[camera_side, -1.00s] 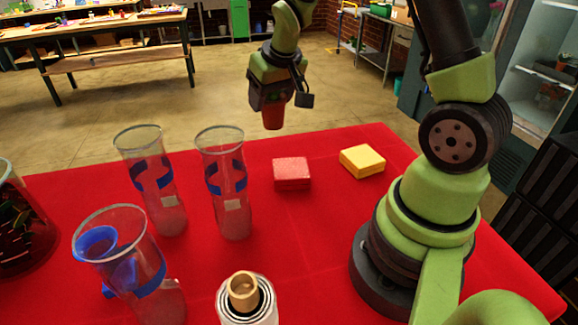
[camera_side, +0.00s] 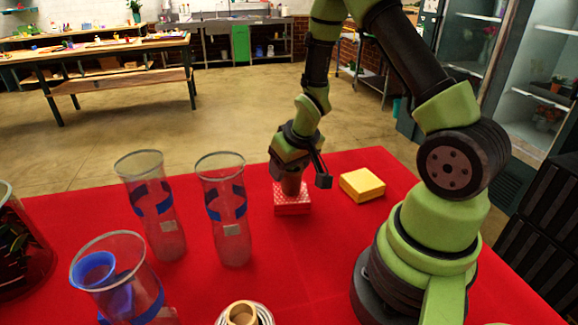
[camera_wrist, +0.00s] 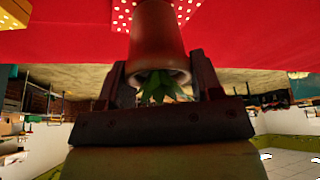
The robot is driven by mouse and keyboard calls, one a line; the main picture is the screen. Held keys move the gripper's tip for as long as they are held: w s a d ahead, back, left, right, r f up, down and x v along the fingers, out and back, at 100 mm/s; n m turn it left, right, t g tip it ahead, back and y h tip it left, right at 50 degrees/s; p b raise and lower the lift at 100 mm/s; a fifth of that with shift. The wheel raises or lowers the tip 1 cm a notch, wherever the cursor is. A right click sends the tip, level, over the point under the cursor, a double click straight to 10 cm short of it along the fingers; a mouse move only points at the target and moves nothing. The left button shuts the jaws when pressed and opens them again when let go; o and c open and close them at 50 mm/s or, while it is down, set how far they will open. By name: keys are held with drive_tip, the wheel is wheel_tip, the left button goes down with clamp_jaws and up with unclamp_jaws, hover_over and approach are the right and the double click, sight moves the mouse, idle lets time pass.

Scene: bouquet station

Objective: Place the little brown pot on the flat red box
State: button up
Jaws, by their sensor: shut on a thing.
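The little brown pot (camera_side: 291,186) is between the fingers of my gripper (camera_side: 290,178), directly above the flat red box. In the wrist view the pot (camera_wrist: 158,40) is upside down in the picture, with green leaves (camera_wrist: 160,86) at its rim, and my gripper (camera_wrist: 160,78) is shut on its sides. The flat red box (camera_side: 292,205) has white dots and lies on the red cloth; it also shows at the top of the wrist view (camera_wrist: 186,10). The pot's base is at or very near the box top; I cannot tell whether they touch.
A yellow box (camera_side: 362,185) lies just right of the red box. Tall glass vases (camera_side: 222,205) with blue bands stand to the left, one (camera_side: 120,280) with a blue cup inside. A round container (camera_side: 243,313) stands at the front. The red cloth (camera_side: 310,275) is clear in front of the box.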

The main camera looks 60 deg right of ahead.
drive_tip(key=shift+f, duration=0.15)
drive_tip(key=o, duration=1.1)
drive_tip(key=shift+f, duration=0.1)
drive_tip(key=v, duration=1.2)
drive_tip(key=s+a+r+t+y, duration=0.1)
drive_tip(key=s+a+r, duration=0.2)
drive_tip(key=a+r, duration=0.1)
drive_tip(key=s+a+r+t+y, duration=0.1)
drive_tip(key=s+a+r, duration=0.2)
drive_tip(key=a+r, duration=0.1)
drive_tip(key=s+a+r+t+y, duration=0.1)
drive_tip(key=s+a+r, duration=0.3)
drive_tip(key=a+r, duration=0.1)
drive_tip(key=shift+y, duration=0.3)
